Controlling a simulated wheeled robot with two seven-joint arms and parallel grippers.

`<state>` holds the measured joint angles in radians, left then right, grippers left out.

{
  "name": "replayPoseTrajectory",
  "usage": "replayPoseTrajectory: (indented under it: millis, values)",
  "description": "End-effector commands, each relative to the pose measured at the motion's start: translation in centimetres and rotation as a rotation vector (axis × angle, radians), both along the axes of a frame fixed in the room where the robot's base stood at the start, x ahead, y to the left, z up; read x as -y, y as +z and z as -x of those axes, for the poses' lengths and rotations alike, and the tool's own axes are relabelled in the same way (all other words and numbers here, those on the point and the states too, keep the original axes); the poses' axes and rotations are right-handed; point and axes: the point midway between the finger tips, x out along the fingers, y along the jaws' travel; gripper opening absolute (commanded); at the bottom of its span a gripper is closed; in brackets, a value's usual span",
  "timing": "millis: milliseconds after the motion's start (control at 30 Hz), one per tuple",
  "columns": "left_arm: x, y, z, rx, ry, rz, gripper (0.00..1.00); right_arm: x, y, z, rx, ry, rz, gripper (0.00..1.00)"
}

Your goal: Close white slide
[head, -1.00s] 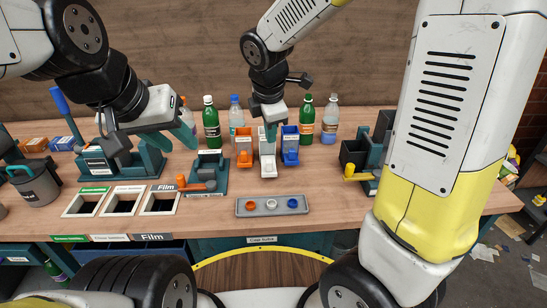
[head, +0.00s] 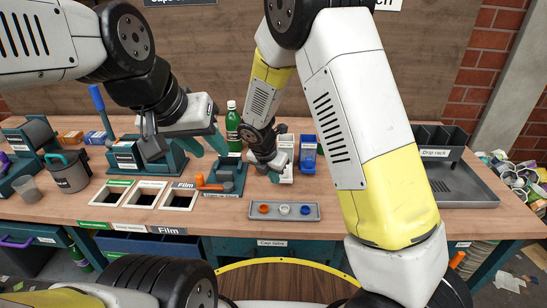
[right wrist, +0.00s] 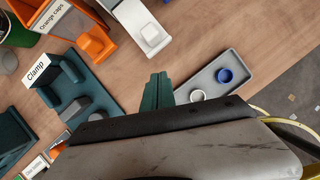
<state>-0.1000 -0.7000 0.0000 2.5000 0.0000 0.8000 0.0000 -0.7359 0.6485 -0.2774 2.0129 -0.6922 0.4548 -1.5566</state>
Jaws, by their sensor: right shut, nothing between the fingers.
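The white dispenser (head: 285,146) stands at the back of the table, its white slide (head: 286,176) sticking out further forward than the blue one's. The slide shows in the right wrist view (right wrist: 152,36). My right gripper (head: 275,177) is shut and empty, with its fingertips (right wrist: 158,90) low in front of the slide and apart from it in the wrist view. In the head view it overlaps the slide's left edge. My left gripper (head: 205,146) looks open and empty, above the table to the left.
The blue dispenser (head: 308,148) stands right of the white one; the orange dispenser (right wrist: 92,30) stands on its other side. A grey tray (head: 247,217) with three caps lies in front. The clamp (head: 232,163) and framed table openings lie left. A drip rack (head: 475,190) is right.

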Motion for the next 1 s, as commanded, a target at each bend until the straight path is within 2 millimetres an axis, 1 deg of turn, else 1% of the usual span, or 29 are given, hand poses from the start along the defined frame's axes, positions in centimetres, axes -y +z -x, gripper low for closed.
replayPoseTrajectory:
  millis: [33, 100, 200, 300, 767, 833, 1000]
  values:
    - [0.0, 0.0, 0.0, 0.000, 0.000, 0.000, 0.36, 0.3, -0.8, -0.4, -0.001, -0.002, 0.002, 0.00]
    - [0.0, 0.0, 0.0, 0.000, 0.000, 0.000, 0.36, 0.9, -0.4, -1.7, 0.002, -0.007, -0.002, 0.00]
    - [0.0, 0.0, 0.0, 0.000, 0.000, 0.000, 0.36, 1.4, -0.4, -2.7, 0.000, -0.005, -0.001, 0.00]
    - [0.0, 0.0, 0.0, 0.000, 0.000, 0.000, 0.36, 1.7, -0.5, -3.3, -0.001, -0.004, -0.001, 0.00]
    - [0.0, 0.0, 0.0, 0.000, 0.000, 0.000, 0.36, 1.9, -0.4, -4.0, 0.001, -0.003, -0.001, 0.00]
    - [0.0, 0.0, 0.0, 0.000, 0.000, 0.000, 0.36, 1.9, -0.4, -4.7, 0.001, -0.003, -0.002, 0.00]
    - [0.0, 0.0, 0.0, 0.000, 0.000, 0.000, 0.36, 2.0, -0.5, -7.6, 0.001, -0.005, -0.002, 0.00]
